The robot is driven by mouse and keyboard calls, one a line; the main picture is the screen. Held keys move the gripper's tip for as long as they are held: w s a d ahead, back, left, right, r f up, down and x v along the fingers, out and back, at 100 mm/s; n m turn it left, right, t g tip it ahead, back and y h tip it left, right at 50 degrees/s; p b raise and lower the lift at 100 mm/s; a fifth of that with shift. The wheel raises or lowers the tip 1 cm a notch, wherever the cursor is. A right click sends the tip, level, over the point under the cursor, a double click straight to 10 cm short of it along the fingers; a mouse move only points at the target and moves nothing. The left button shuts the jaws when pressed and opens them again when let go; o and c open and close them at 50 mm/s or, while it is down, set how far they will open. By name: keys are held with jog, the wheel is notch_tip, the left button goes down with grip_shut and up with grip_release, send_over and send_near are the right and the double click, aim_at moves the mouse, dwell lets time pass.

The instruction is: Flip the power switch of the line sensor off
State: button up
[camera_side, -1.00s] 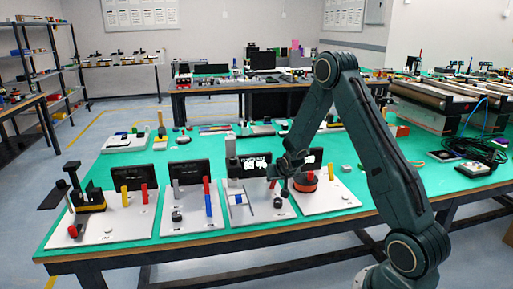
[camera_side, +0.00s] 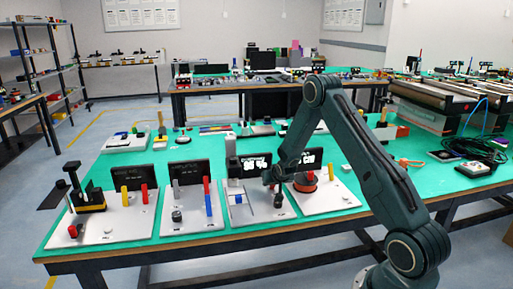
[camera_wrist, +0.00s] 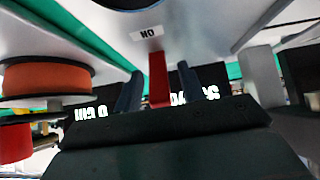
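In the wrist view, a red switch lever (camera_wrist: 157,78) stands next to a label (camera_wrist: 147,34) that reads ON upside down. The two dark fingers of my gripper (camera_wrist: 158,88) are on either side of the lever, with gaps showing; the gripper is open. In the side view my gripper (camera_side: 274,190) is low over the third white board (camera_side: 257,212) from the left, beside its right edge. The lever cannot be made out there. Which panel is the line sensor's cannot be read for certain.
An orange spool (camera_side: 305,183) is close to my gripper's right in the side view; it also shows in the wrist view (camera_wrist: 45,77). Black display panels (camera_side: 254,165) stand behind the boards. Other boards with coloured posts (camera_side: 208,198) stand to the left.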

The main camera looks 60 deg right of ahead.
jog(key=shift+c, duration=0.2)
grip_shut()
jog(key=shift+d+r, duration=0.1)
jog(key=shift+w+d+g+y, duration=0.25)
jog(key=shift+w+g+y, duration=0.05)
jog(key=shift+g+y, duration=0.55)
jog(key=shift+w+d+g+y, duration=0.25)
jog(key=shift+w+g+y, duration=0.05)
jog(key=shift+g+y, duration=0.55)
jog(key=shift+w+d+g+y, duration=0.3)
jog(key=shift+g+y, duration=0.6)
jog(key=shift+w+d+g+y, duration=0.1)
jog(key=shift+d+g+y, duration=0.05)
jog(key=shift+g+y, duration=0.25)
jog(key=shift+w+d+f+g+y, duration=0.2)
jog(key=shift+f+g+y, duration=0.1)
jog(key=shift+g+y, duration=0.5)
jog(key=shift+o, duration=0.2)
grip_release()
